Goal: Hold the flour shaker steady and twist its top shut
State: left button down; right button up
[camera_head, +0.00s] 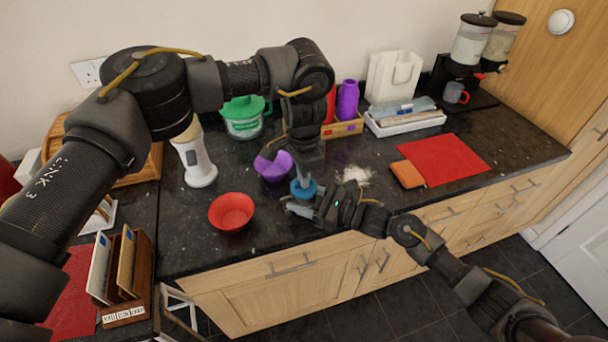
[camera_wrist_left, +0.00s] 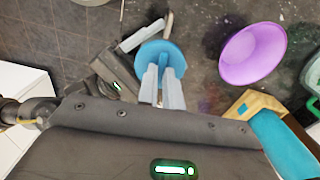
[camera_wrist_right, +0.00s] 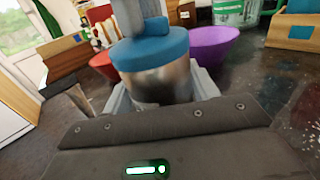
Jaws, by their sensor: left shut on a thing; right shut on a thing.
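The flour shaker has a metal body (camera_wrist_right: 158,80) and a round blue top (camera_head: 303,190) with a raised grip. It stands upright near the counter's front edge. My left gripper (camera_head: 303,179) points down from above and is shut on the grip of the blue top, which also shows in the left wrist view (camera_wrist_left: 155,52). My right gripper (camera_head: 303,208) comes in low from the side and is shut around the metal body, seen in the right wrist view. The top sits on the body; I cannot tell how tightly. The body is mostly hidden in the head view.
A red bowl (camera_head: 231,211) and a purple bowl (camera_head: 273,166) stand close to the left. Spilled flour (camera_head: 354,174) lies to the right. An orange sponge (camera_head: 407,174) and red mat (camera_head: 443,159) are further right.

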dwell(0.4)
pick_arm(q)
jog(key=c, duration=1.5)
grip_release()
jog(key=shift+c, duration=0.2)
notch_tip(320, 180, up, 12)
pick_arm(e)
jog(key=o, duration=1.1)
jog(key=shift+o, duration=0.2)
